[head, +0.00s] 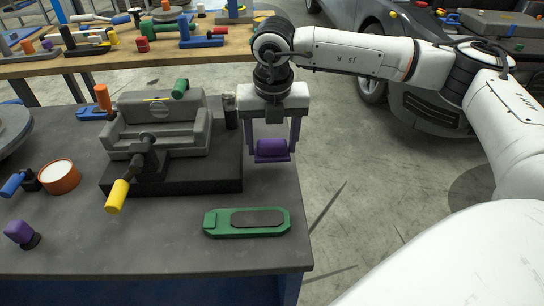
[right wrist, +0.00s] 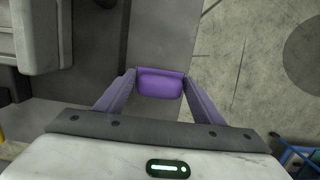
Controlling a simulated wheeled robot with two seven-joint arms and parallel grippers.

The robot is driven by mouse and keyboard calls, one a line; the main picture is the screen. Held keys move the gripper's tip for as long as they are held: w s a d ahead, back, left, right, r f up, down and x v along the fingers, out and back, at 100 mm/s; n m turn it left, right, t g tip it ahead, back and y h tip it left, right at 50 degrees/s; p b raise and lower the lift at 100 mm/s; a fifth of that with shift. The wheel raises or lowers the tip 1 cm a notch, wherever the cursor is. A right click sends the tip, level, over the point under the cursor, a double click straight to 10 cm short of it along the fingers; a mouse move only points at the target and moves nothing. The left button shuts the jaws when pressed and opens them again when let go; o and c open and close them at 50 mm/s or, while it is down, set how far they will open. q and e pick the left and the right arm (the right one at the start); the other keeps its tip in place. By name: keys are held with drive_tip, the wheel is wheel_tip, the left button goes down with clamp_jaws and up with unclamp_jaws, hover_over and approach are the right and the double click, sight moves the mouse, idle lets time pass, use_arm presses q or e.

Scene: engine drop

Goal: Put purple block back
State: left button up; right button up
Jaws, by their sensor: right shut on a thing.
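The purple block (head: 272,149) is held between the fingers of my right gripper (head: 272,152), near the right edge of the dark grey table (head: 160,249). In the right wrist view the purple block (right wrist: 160,83) sits between the two fingertips of my right gripper (right wrist: 160,85), with the table edge and the floor below it. The gripper points down and is shut on the block. How high the block is above the table is hard to tell. My left gripper is not in view.
A grey vise (head: 155,135) with a yellow-ended handle (head: 117,196) stands left of my right gripper. A green tool (head: 247,222) lies in front. An orange round container (head: 59,176) and a small purple-topped item (head: 19,232) are at left. A wooden bench (head: 200,53) stands behind.

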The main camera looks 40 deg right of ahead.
sight(272, 157)
drive_tip(key=shift+f, duration=2.1)
drive_tip(key=shift+f, duration=0.2)
drive_tip(key=o, duration=1.1)
